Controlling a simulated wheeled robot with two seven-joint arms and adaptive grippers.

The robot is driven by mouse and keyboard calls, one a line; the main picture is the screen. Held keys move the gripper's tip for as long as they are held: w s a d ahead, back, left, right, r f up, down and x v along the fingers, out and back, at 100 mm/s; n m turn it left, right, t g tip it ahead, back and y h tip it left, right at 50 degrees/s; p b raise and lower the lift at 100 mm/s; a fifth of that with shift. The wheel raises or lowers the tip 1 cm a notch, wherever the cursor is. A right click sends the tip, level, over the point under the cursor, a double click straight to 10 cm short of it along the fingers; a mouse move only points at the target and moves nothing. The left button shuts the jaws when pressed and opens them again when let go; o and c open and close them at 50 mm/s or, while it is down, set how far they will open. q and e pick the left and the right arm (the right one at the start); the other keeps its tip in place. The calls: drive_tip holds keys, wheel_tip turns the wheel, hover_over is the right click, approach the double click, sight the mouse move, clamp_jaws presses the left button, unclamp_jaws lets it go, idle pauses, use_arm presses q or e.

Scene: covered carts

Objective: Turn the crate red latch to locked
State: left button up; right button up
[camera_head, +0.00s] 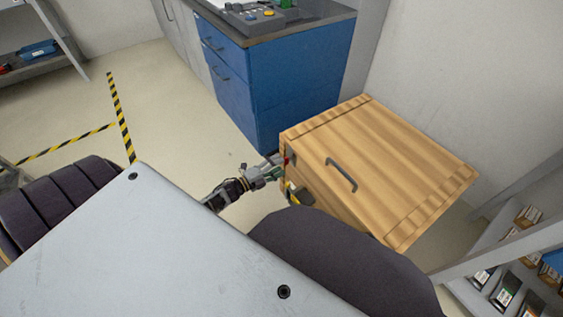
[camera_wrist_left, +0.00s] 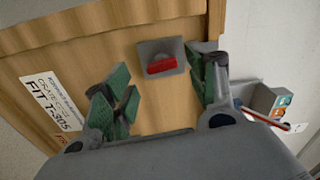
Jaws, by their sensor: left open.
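The wooden crate (camera_head: 385,165) stands right of centre in the head view, its lid closed, with a dark handle on top. The red latch (camera_wrist_left: 162,66) sits on a grey plate on the crate's front; its bar lies nearly level in the left wrist view, slightly tilted. It is a small red spot in the head view (camera_head: 286,160). My left gripper (camera_wrist_left: 162,88) is open, its green-padded fingers on either side of the latch and apart from it. In the head view my left gripper (camera_head: 274,171) is at the crate's left end. My right gripper is not in view.
A blue cabinet (camera_head: 270,85) with a control box on top stands behind the crate. A shelf with small boxes (camera_head: 505,290) is at the lower right. A white label (camera_wrist_left: 50,100) is on the crate front. Open floor lies left, with yellow-black tape (camera_head: 120,110).

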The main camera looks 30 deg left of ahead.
use_arm(q)
drive_tip(key=v, duration=0.8)
drive_tip(key=shift+s, duration=0.4)
drive_tip(key=shift+a, duration=0.2)
idle(0.4)
